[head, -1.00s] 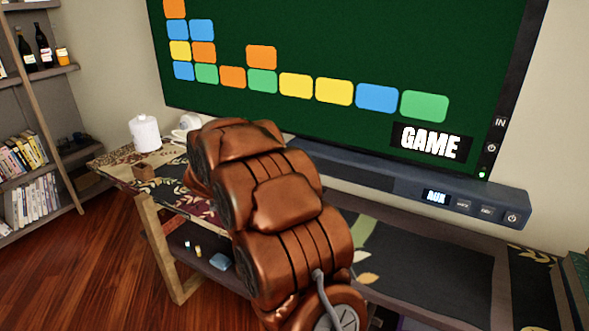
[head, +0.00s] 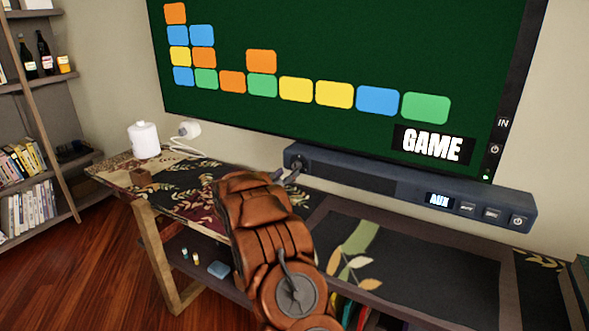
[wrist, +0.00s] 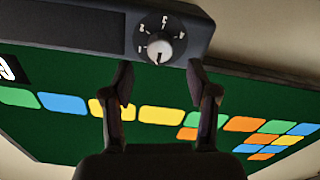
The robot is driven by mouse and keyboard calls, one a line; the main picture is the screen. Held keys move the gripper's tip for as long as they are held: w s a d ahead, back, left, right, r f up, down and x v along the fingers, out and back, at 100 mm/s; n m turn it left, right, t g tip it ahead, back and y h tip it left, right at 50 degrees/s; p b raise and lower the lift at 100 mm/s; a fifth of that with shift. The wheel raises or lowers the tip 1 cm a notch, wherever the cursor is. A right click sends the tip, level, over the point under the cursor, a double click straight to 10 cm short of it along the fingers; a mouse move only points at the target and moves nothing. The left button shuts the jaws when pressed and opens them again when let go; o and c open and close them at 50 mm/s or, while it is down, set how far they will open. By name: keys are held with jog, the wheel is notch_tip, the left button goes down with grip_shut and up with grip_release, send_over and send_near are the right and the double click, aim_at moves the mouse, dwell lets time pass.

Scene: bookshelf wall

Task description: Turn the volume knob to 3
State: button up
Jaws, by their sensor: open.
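In the head view the knob (head: 298,163) is at the soundbar's left end, partly covered by my gripper (head: 288,177). In the wrist view my gripper (wrist: 159,76) is open and empty, its fingertips just below the knob, one to each side, apart from it.
The wall screen (head: 340,50) shows coloured blocks and "GAME" above the soundbar, whose small display (head: 439,200) reads "AUX". The table's middle is clear.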

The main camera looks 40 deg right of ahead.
aim_at(295, 167)
jog(key=shift+x, duration=2.8)
jog(key=shift+a, duration=0.1)
grip_shut()
